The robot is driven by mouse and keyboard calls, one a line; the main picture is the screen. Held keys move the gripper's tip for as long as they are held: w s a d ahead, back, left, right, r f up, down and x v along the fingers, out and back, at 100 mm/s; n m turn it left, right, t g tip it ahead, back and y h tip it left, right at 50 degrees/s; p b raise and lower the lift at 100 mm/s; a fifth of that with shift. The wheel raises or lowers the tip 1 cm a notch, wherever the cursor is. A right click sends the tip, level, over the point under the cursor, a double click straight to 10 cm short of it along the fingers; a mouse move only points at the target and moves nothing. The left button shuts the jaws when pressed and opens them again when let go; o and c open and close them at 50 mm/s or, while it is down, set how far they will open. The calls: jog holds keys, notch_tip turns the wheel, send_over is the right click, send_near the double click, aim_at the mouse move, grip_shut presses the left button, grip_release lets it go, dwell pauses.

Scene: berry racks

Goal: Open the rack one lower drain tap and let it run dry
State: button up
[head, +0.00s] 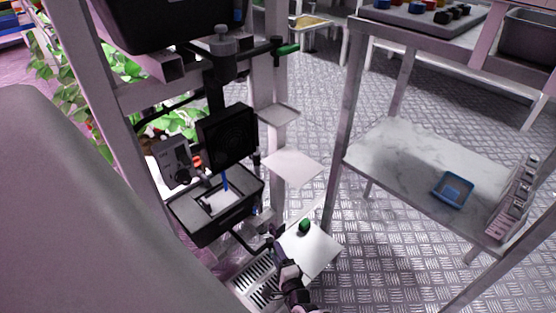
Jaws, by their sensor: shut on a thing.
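The rack one lower drain tap is low on the rack. Its green handle (304,226) shows above a white plate, with dark fittings to its left. My gripper (278,247) reaches up from the bottom edge, close below and left of the green handle. It is shut on a part of the tap. The fingertips are small and dark, so the exact grip on the handle is hard to see. A similar upper tap with a green handle (287,49) sits higher on the same rack. I cannot make out any water running.
A black tub (212,228) with a blue tube stands on the rack, below a dark fan box (228,137). A slotted white grate (257,284) lies under the tap. A bench (400,160) with a blue tray (453,189) stands right. Metal floor between is clear.

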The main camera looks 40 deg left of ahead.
jog(key=shift+n, duration=0.6)
jog(key=shift+f, duration=0.1)
jog(key=o, duration=1)
jog(key=shift+d, duration=0.15)
